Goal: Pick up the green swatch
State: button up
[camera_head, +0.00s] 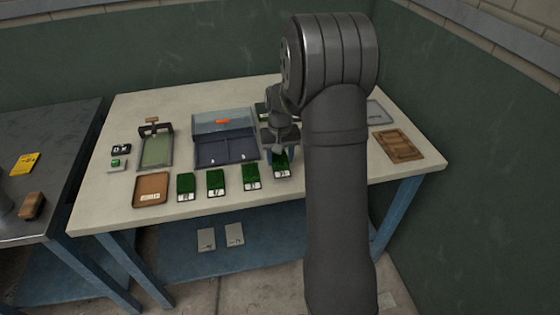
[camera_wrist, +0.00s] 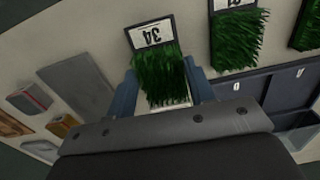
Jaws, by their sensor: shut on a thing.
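The green swatch (camera_wrist: 160,75) is a tuft of artificial grass on a dark backing with a white number card, which seems to read 34. In the head view the same swatch (camera_head: 281,163) is at the right end of the front row, below my gripper (camera_head: 279,150). In the wrist view my gripper (camera_wrist: 160,70) has its blue fingers on either side of the swatch, shut on it. I cannot tell whether the swatch touches the table. Similar green swatches stand to its left in the head view (camera_head: 250,175), (camera_head: 215,181), (camera_head: 186,185).
A dark two-compartment bin (camera_head: 227,150) lies behind the row. A brown tray (camera_head: 151,188) and a green-bedded frame (camera_head: 157,150) are at left. A brown wooden board (camera_head: 395,146) lies at right. My arm hides part of the table's right side.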

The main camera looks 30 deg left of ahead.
notch_tip(320, 180, up, 2)
jog(key=shift+r, duration=0.1)
jog(key=w+d+r, duration=0.2)
jog(key=d+r, duration=0.5)
jog(key=d, duration=0.4)
jog(key=s+a, duration=0.2)
jog(key=a, duration=2.2)
jog(key=s+a+f, duration=0.2)
jog(key=a, duration=0.1)
jog(key=s+a+f, duration=0.2)
jog(key=a, duration=0.2)
jog(key=s+a+f, duration=0.1)
jog(key=a+f, duration=0.1)
jog(key=a, duration=0.1)
jog(key=shift+s+a, duration=0.25)
jog(key=shift+s, duration=0.15)
jog(key=shift+s+a+f, duration=0.15)
jog(key=shift+a+f, duration=0.1)
jog(key=shift+f, duration=1.95)
